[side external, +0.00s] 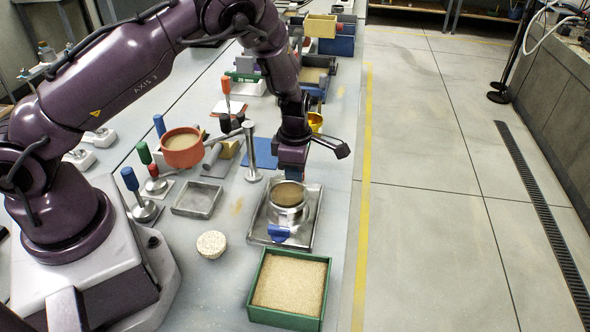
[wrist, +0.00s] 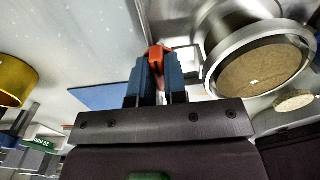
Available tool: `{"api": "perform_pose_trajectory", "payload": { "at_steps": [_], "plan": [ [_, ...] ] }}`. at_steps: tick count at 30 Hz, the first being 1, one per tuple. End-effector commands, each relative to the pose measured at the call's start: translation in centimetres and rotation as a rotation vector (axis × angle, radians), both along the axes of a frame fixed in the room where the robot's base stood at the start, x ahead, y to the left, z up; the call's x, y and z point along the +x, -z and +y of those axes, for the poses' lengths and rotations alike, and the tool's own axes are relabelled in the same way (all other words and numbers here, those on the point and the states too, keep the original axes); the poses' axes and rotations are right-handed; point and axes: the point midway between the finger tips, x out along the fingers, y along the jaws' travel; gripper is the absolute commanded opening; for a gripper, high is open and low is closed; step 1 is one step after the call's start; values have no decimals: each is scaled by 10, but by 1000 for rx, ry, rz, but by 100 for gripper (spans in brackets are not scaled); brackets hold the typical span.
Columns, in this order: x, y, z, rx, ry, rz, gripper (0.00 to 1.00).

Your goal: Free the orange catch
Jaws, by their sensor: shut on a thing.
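The orange catch (wrist: 155,57) shows in the wrist view between the two blue fingertips of my gripper (wrist: 157,82). The fingers are shut on it, beside the rim of a round metal vessel (wrist: 222,58) with brown granular fill. In the side view my gripper (side external: 291,172) points down at the far side of this vessel (side external: 288,215), which stands on a square metal tray (side external: 257,232). A blue piece (side external: 279,232) sits at the near side of the vessel. I cannot tell whether the catch is loose.
A green box of sand (side external: 258,303) stands in front of the tray. A pale round disc (side external: 211,244) and a shallow grey tray (side external: 197,206) lie to the left. An orange bowl (side external: 182,158) and a metal post (side external: 250,155) stand farther back. A blue mat (side external: 264,147) lies behind.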

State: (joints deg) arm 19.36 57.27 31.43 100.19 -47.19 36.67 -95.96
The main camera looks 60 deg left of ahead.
Motion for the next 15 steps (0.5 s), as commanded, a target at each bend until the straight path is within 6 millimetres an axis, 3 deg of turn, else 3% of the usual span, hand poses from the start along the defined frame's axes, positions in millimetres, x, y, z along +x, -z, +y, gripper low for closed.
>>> {"api": "perform_pose_trajectory", "payload": {
  "at_steps": [5,6,9,15],
  "plan": [
    [1,0,-1,-4,-6,-1,0],
    [1,0,-1,-4,-5,-1,20],
    [1,0,-1,-3,-4,-1,38],
    [0,0,-1,-1,-3,-1,38]
  ]
}}
